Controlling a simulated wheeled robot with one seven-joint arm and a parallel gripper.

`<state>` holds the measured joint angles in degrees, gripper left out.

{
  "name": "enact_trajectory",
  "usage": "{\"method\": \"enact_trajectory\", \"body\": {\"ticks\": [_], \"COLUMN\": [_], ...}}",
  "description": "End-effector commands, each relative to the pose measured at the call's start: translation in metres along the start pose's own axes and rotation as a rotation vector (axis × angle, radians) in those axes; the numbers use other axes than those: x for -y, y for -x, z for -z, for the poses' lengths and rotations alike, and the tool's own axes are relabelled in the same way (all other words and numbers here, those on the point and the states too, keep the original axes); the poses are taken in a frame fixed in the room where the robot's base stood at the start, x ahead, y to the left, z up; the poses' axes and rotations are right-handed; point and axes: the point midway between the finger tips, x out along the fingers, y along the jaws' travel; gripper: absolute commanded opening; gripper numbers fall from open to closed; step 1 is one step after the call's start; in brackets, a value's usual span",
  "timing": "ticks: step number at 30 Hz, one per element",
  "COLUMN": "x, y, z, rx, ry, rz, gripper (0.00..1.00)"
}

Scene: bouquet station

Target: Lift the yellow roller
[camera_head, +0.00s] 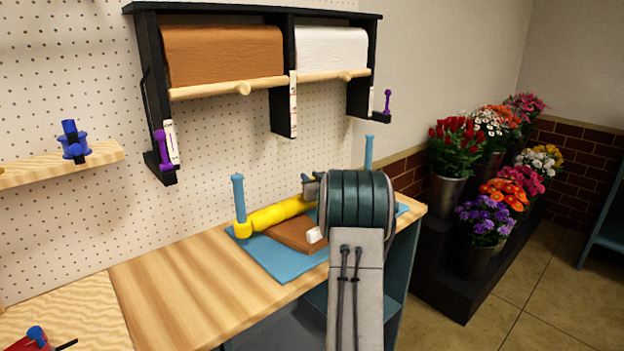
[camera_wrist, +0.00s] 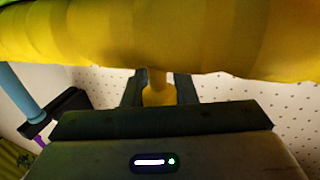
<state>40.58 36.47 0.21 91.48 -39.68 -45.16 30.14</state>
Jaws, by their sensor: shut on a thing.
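The yellow roller (camera_head: 280,214) lies lengthwise above the brown paper (camera_head: 297,236) on the blue base (camera_head: 278,262). Its left end is beside the foot of the left blue post (camera_head: 239,198); the arm hides its right part. In the wrist view, the roller (camera_wrist: 160,45) spans the top of the picture, with a yellow knob (camera_wrist: 158,95) below its middle. My gripper (camera_wrist: 158,88) is shut on this knob, one dark finger on each side. In the head view, my wrist hides most of the gripper. I cannot tell whether the roller clears the paper.
The right blue post (camera_head: 369,152) stands behind my wrist. A black wall rack (camera_head: 289,70) with brown and white paper rolls hangs above the wooden bench (camera_head: 190,282). A wooden shelf (camera_head: 60,165) is at left. Flower buckets stand right of the bench.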

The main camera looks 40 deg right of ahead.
Motion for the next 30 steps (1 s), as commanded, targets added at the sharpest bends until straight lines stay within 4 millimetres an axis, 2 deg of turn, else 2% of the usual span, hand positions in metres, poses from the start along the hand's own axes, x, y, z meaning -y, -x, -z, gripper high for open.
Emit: {"method": "enact_trajectory", "body": {"ticks": [5,12,15,18,27,28,30], "x": [-0.001,-0.001,-0.001,-0.001,-0.001,-0.001,-0.001], "y": [0.0,0.0,0.0,0.0,0.0,0.0,0.0], "z": [0.031,0.086,0.102,0.109,0.111,0.112,0.111], "rx": [-0.006,-0.009,-0.009,-0.008,-0.013,-0.014,-0.013], "ry": [0.0,0.002,0.001,0.001,0.002,0.002,0.002], "rz": [-0.001,-0.001,-0.001,-0.001,-0.001,-0.001,-0.001], "gripper": [0.0,0.0,0.0,0.0,0.0,0.28,0.46]}}
